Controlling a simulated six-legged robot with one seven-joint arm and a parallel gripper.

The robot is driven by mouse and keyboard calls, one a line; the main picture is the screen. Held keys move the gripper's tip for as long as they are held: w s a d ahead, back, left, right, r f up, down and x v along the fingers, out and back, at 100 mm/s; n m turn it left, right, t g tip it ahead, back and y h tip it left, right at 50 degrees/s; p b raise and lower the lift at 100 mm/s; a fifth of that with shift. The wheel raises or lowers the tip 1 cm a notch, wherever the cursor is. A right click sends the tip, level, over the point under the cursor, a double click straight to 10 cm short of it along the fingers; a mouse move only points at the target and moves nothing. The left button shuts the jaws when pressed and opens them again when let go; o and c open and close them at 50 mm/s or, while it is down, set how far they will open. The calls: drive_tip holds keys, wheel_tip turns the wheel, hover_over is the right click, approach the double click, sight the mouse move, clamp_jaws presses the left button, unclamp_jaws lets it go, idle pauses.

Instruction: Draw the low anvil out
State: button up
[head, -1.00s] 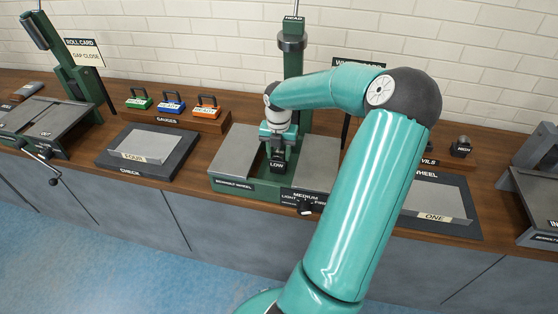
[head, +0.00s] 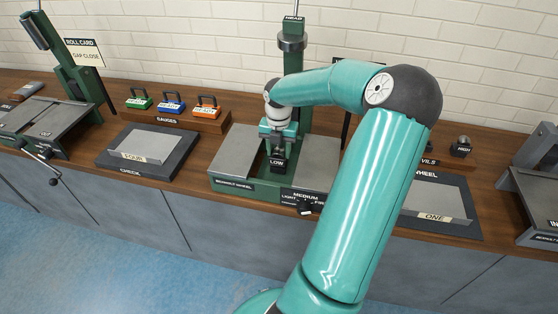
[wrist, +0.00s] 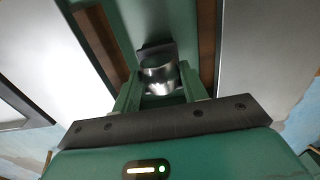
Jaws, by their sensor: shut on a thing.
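The low anvil (head: 277,163) is a dark block with a white LOW label, in the middle of the green wheel machine (head: 230,184). In the wrist view its shiny metal top (wrist: 160,76) shows between the fingers. My gripper (head: 277,148) points down from above and is shut on the anvil. It also shows in the wrist view (wrist: 160,92). The fingers hide the anvil's sides, and I cannot tell whether its base touches the machine.
Grey plates flank the slot, and the green column (head: 293,75) rises close behind my gripper. A knob (head: 306,207) marked LIGHT, MEDIUM and FIRM is at the front. The anvil marked HIGH (head: 460,147) stands right.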

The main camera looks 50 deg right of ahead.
drive_tip(key=shift+r, duration=0.2)
drive_tip(key=shift+r, duration=1.35)
drive_tip(key=shift+r, duration=0.1)
